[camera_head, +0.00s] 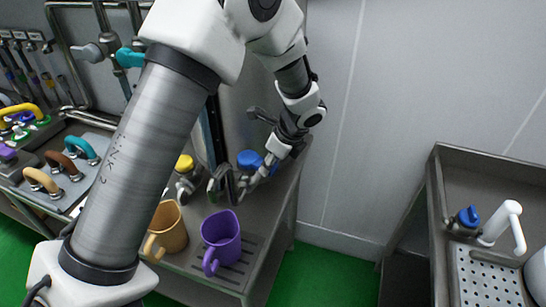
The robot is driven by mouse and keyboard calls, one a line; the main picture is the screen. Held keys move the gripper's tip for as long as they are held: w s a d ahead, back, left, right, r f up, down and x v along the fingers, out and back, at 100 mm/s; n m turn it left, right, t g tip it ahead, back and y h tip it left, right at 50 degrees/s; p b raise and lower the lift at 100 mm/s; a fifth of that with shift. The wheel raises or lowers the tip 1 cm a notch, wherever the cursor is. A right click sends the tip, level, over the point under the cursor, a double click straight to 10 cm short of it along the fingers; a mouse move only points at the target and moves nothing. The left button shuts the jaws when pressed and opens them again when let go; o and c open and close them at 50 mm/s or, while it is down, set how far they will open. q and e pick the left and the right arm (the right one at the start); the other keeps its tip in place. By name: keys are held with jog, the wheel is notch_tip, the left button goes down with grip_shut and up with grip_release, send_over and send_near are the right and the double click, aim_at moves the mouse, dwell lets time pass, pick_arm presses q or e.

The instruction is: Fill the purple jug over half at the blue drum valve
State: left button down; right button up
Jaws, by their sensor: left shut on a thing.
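The purple jug (220,240) stands upright on the slotted drain grate at the front of the metal counter, with its handle toward the front left. The blue drum valve (248,160) is behind and above it, at the foot of the grey drum. My left gripper (264,169) reaches down from above and is shut at the blue valve, partly covering it. The contact itself is small and hard to make out. No stream is clearly visible, and the jug's fill level cannot be read. My right gripper is not in view.
An orange jug (167,230) stands left of the purple jug, under a yellow valve (184,163). My left arm hides much of the counter's left side. A sink unit with a white tap (506,222) stands at the right, with green floor between.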

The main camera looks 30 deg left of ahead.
pick_arm(q)
jog(key=shift+s+f+m, duration=0.25)
jog(key=shift+s+m, duration=0.35)
jog(key=shift+s, duration=0.05)
jog(key=shift+s+a+m+t, duration=0.1)
jog(key=shift+s+m+t, duration=0.55)
jog(key=shift+m, duration=0.45)
jog(key=shift+f, duration=0.1)
jog(key=c, duration=0.7)
grip_release()
jog(key=shift+c, duration=0.2)
jog(key=shift+o, duration=0.3)
jog(key=shift+w+a, duration=0.2)
jog(key=v, duration=1.2)
